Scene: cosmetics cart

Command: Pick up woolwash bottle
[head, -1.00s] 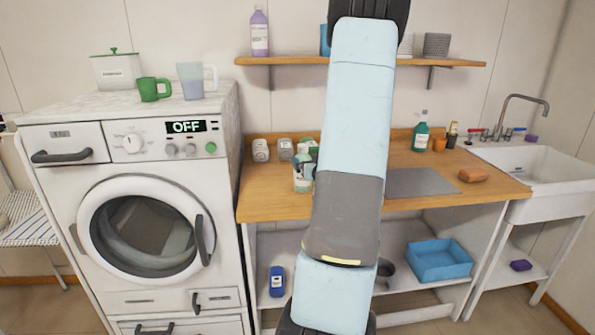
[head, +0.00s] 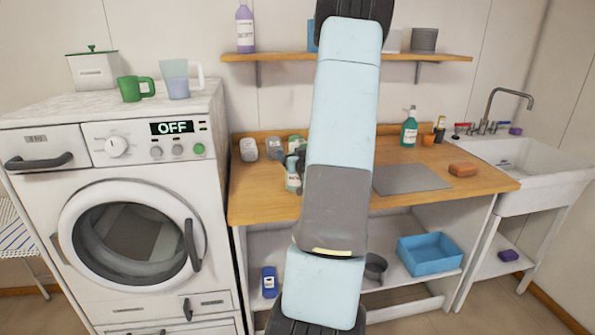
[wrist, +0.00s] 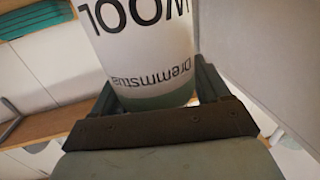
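The woolwash bottle (head: 293,180) is white with a pale label and stands upright near the left part of the wooden counter. My arm hides its right side in the head view. In the wrist view, the woolwash bottle (wrist: 145,45) fills the top middle, with its "WOOL" lettering upside down. My gripper (wrist: 155,95) has its fingers on either side of the bottle, close against it, and looks shut on it. In the head view my gripper (head: 301,156) is a dark shape at the bottle's top, partly hidden by my arm. Whether the bottle touches the counter is unclear.
Small containers (head: 273,148) stand just behind and left of the bottle. A green pump bottle (head: 409,128), grey mat (head: 410,179) and orange brick-shaped item (head: 463,170) are on the right of the counter (head: 255,208). The washing machine (head: 60,190) is left, the sink (head: 545,198) right.

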